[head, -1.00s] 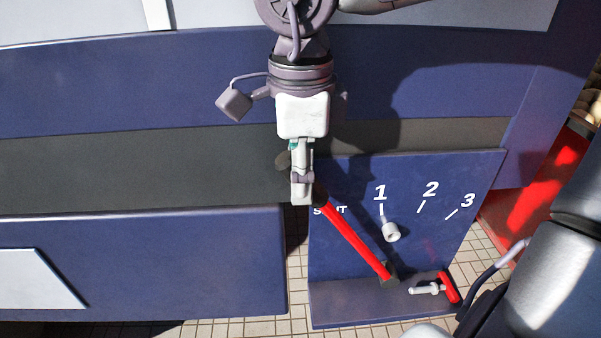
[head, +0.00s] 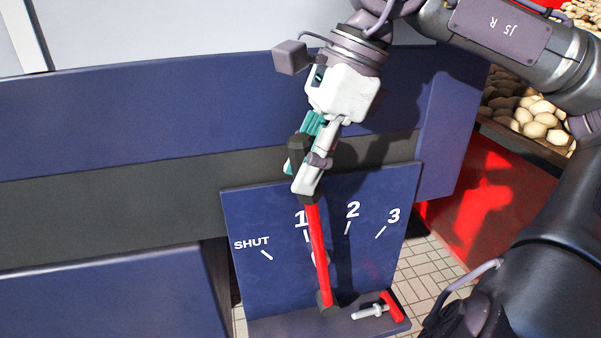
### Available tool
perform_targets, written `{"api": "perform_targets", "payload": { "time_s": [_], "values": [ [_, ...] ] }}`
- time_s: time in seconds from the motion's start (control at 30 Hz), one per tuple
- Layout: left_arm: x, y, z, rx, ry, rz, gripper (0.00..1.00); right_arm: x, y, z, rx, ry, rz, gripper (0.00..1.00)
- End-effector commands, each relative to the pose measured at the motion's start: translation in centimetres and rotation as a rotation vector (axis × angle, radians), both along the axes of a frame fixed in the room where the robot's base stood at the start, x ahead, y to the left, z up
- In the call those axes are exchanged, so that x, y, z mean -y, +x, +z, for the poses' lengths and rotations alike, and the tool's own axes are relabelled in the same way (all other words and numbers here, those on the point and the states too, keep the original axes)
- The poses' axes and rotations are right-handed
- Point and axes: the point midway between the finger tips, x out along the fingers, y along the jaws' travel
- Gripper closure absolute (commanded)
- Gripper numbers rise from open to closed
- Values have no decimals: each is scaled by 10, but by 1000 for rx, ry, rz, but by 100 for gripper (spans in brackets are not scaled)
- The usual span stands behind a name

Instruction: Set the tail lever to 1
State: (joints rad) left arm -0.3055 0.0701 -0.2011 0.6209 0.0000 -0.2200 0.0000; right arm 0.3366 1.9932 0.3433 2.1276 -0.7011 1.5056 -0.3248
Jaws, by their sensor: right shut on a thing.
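The tail lever (head: 318,250) is a red bar with a dark foot and a dark upper end. It rises from the ledge of a blue panel (head: 265,215) marked SHUT, 1, 2 and 3. The lever leans slightly left and passes just beside the numeral 1 (head: 301,219), close to its tick line. My right gripper (head: 300,168) is shut on the dark upper end of the lever. A pale round fitting below the 1 is mostly hidden behind the bar. My left gripper is not in view.
A red-handled pin (head: 391,307) with a pale shaft lies on the panel's ledge, right of the lever foot. A red side wall (head: 465,215) stands right of the panel, above a tiled floor.

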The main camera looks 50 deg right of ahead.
Motion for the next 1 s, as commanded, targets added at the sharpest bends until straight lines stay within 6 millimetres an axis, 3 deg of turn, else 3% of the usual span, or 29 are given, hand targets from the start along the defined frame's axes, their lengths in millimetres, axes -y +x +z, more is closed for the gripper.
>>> {"api": "perform_targets", "payload": {
  "time_s": [0.17, 0.2, 0.23, 0.4, 0.67, 1.0],
  "values": [
    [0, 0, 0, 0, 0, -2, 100, 0, -1, -2, -9, -7, 1, 100],
    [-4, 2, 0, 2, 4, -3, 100, 0, -1, -2, -9, -6, 1, 64],
    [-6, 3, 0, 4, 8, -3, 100, 0, -1, -2, -8, -6, 1, 59],
    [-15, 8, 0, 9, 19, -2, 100, 0, -1, -2, -9, -6, 1, 58],
    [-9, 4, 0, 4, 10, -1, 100, 3, -2, 6, -8, -7, -2, 58],
    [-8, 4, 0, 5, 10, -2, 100, 26, -16, 69, -6, -6, -2, 58]
  ]
}}
